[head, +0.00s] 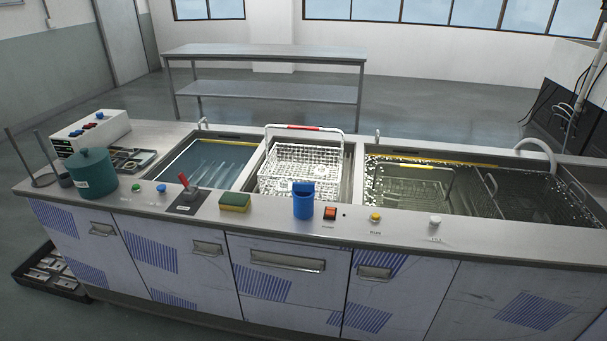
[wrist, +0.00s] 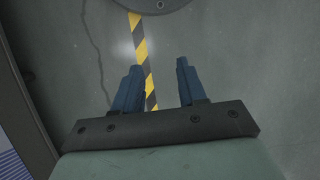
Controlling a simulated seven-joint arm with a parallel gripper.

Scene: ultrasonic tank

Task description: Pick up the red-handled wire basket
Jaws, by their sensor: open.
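The red-handled wire basket (head: 300,170) is a white wire basket in the middle compartment of the counter in the head view. Its tall handle arches above the rim and has a red grip (head: 303,128) at the top. My gripper (wrist: 158,82) shows only in the wrist view, with its two dark blue fingers apart and nothing between them. It is over grey floor with a yellow-and-black striped line. The basket is not in the wrist view, and the gripper is not in the head view.
A water-filled tank (head: 208,165) lies left of the basket, and a larger tank (head: 400,185) with dark wire baskets lies right. A blue cup (head: 303,203), a sponge (head: 235,202) and a red-handled lever (head: 187,190) stand along the counter's front. A green pot (head: 92,173) stands left.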

